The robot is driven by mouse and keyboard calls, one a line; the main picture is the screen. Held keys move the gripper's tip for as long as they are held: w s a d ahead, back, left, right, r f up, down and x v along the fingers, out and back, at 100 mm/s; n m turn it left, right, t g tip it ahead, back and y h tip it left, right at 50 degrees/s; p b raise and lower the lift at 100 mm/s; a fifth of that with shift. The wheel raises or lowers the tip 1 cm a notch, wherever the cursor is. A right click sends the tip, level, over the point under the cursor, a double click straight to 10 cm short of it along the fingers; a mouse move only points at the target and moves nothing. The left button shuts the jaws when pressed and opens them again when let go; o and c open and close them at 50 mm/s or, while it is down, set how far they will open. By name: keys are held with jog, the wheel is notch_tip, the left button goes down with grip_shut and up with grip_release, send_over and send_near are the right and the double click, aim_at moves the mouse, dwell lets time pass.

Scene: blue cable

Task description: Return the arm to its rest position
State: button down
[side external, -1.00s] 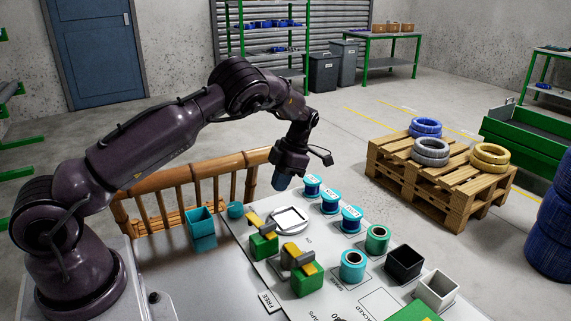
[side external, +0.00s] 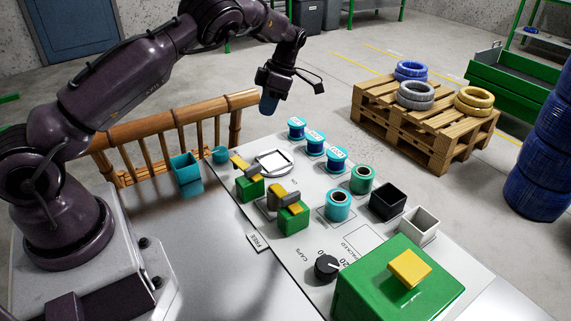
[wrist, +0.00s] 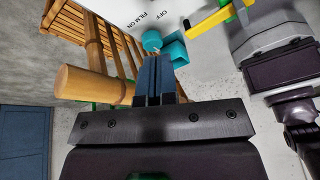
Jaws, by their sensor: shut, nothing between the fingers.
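My gripper (side external: 269,106) hangs in the air beyond the back edge of the white work board (side external: 305,188), near the bamboo railing in the picture. It points down and is clear of the table. In the wrist view its dark blue fingers (wrist: 154,78) are together with nothing between them. Below and behind them show the teal open box (wrist: 174,50) and a small teal cup (wrist: 151,40). The arm is bent at the elbow, partly cut off by the top edge of the side view.
Several blue spools (side external: 315,143), green clamps (side external: 292,217), a black bin (side external: 388,201), a white bin (side external: 419,223) and a green box with a yellow top (side external: 408,268) stand on the table. A bamboo railing (side external: 165,134) runs along the left back. Air around my gripper is free.

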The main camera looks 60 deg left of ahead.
jog(key=s+d+r+m+t, duration=0.5)
jog(key=s+d+r+m, duration=0.4)
jog(key=s+m, duration=0.3)
jog(key=s+d+r+m+t, duration=0.4)
jog(key=s+d+r+m, duration=0.5)
jog(key=m, duration=0.9)
jog(key=s+r, duration=0.2)
jog(key=s, duration=0.2)
jog(key=shift+s+d+r+m+t+h, duration=0.15)
jog(key=shift+s+m+t+h, duration=0.1)
jog(key=shift+m+t+h, duration=0.15)
